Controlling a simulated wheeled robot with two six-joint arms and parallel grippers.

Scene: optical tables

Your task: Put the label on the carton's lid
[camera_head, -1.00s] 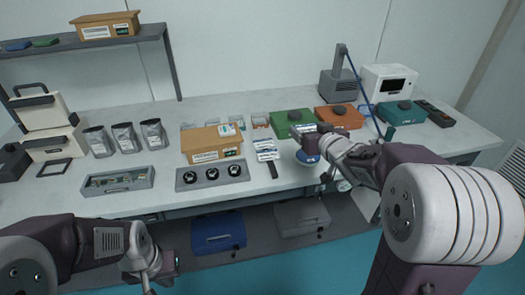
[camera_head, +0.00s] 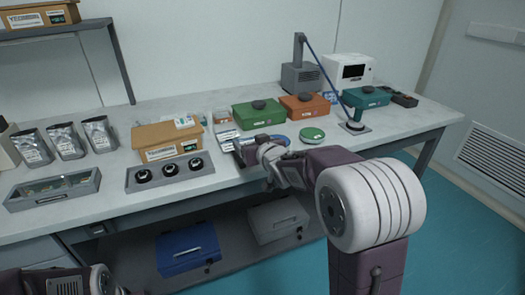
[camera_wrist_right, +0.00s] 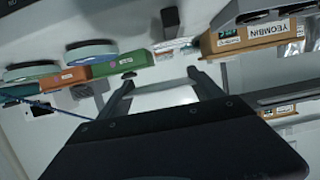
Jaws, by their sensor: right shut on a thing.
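The brown carton (camera_head: 168,141) stands on the table left of the middle, its lid facing up, with a small white and green piece on its back right corner. It also shows in the right wrist view (camera_wrist_right: 240,38), upper right. My right gripper (camera_head: 246,154) is low over the table's front part, right of the carton and apart from it. In the right wrist view its fingers (camera_wrist_right: 162,92) are shut on a flat white piece, which looks like the label (camera_wrist_right: 162,100). My left arm shows only at the bottom left edge; its fingers are out of view.
White-blue sheets (camera_head: 227,136) lie behind my right gripper. A grey tray (camera_head: 134,180) with round black parts lies before the carton. Green (camera_head: 258,114) and orange (camera_head: 303,106) boxes stand to the right. A green disc (camera_head: 312,135) lies near the front.

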